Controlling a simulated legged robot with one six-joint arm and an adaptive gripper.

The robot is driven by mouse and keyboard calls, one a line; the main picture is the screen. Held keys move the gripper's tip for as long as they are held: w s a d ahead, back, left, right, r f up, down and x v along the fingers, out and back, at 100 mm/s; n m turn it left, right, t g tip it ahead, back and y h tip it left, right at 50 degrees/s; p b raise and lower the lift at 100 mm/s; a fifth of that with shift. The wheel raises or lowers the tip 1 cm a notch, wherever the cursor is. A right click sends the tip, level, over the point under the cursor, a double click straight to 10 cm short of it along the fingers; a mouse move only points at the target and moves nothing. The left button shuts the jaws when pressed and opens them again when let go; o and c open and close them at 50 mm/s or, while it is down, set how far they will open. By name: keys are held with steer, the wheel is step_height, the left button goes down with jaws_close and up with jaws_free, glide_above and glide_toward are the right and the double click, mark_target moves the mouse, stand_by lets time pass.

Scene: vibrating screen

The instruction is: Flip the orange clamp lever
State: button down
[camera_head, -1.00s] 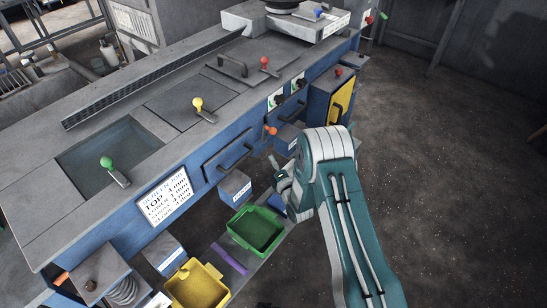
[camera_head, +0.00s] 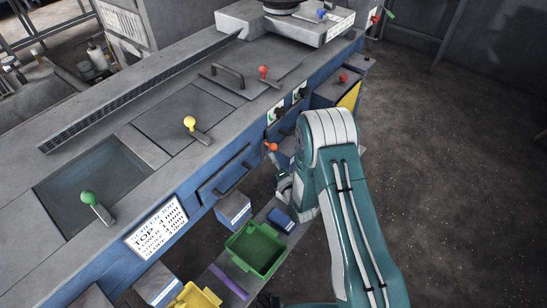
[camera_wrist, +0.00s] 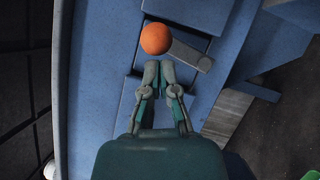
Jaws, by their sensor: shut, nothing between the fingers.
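The orange clamp lever shows in the wrist view as a round orange ball knob (camera_wrist: 156,38) on a short grey arm (camera_wrist: 190,55) that runs off to the right. In the head view the orange knob (camera_head: 270,147) sits on the blue front of the machine, just left of my arm. My gripper (camera_wrist: 160,68) is shut and empty. Its fingertips are just below the knob in the wrist view. I cannot tell whether they touch it. In the head view my gripper (camera_head: 283,183) is partly hidden behind my arm, below the knob.
Green (camera_head: 88,198), yellow (camera_head: 190,123) and red (camera_head: 263,71) knobbed levers stand on the machine top. A green bin (camera_head: 252,262), a yellow bin (camera_head: 195,297) and a blue tray (camera_head: 281,220) are below the machine's front. The floor at right is clear.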

steer(key=shift+a, duration=0.25)
steer(key=shift+w+d+m, duration=0.15)
steer(key=shift+d+m, duration=0.25)
steer(key=shift+w+a+r+m+g+h, duration=0.1)
steer(key=shift+w+m+g+h, duration=0.05)
steer(key=shift+m+g+h, duration=0.15)
steer(key=w+d+f+m+g, duration=0.2)
steer(key=m+g, duration=0.4)
steer(key=m, duration=0.4)
steer(key=w+d, duration=0.1)
steer(key=w, duration=0.1)
steer(key=shift+w+d+f+m+h, duration=0.15)
steer(key=shift+w+d+m+h, duration=0.1)
steer(key=shift+w+m+h, duration=0.1)
steer(key=shift+f, duration=0.1)
stand_by(0.3)
stand_by(0.4)
